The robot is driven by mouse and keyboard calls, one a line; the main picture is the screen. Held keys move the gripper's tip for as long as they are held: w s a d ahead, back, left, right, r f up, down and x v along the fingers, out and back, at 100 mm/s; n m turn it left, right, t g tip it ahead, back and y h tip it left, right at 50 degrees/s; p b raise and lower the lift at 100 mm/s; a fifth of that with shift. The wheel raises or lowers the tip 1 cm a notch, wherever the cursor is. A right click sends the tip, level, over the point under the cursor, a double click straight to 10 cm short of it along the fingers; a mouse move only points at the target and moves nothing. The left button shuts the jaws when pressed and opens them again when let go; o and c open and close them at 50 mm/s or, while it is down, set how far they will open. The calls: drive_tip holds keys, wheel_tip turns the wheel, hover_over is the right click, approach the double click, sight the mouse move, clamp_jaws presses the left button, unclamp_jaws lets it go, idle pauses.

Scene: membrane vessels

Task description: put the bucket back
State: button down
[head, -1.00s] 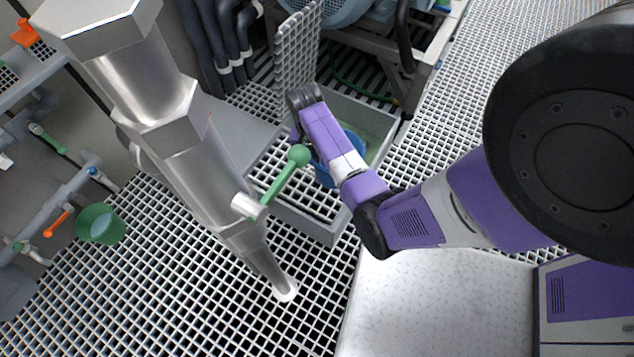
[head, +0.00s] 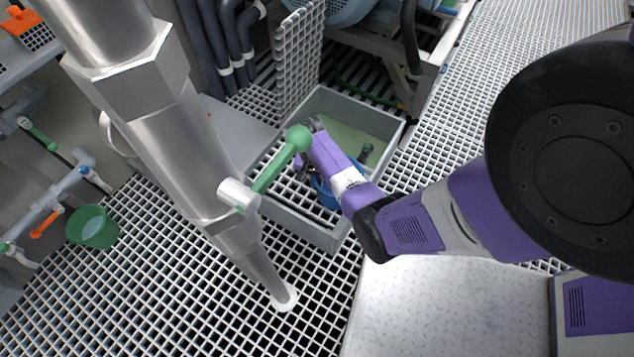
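A green bucket (head: 88,236) with pale contents hangs or stands at the far left, beside the wall pipes. A blue round thing, probably another bucket (head: 328,197), is at the grey open-topped trough (head: 330,236), mostly hidden behind my purple forearm. My gripper is largely hidden by my arm. Dark metallic parts (head: 308,170) show left of the forearm near the blue rim, and may belong to it. I cannot tell whether the fingers are open, or whether they touch the blue thing.
A thick steel pipe (head: 190,130) with a green ball-ended lever (head: 272,172) stands close left of my arm. An upright grating panel (head: 298,60) rises behind the trough. Pipes and valve handles line the left wall. Grated floor (head: 180,300) is clear at lower left.

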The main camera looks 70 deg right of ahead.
drive_tip(key=shift+f, duration=0.1)
drive_tip(key=c, duration=1.6)
unclamp_jaws()
wheel_tip(320, 180, up, 12)
drive_tip(key=w+p, duration=0.1)
drive_tip(key=p, duration=0.4)
drive_tip(key=shift+a, duration=0.1)
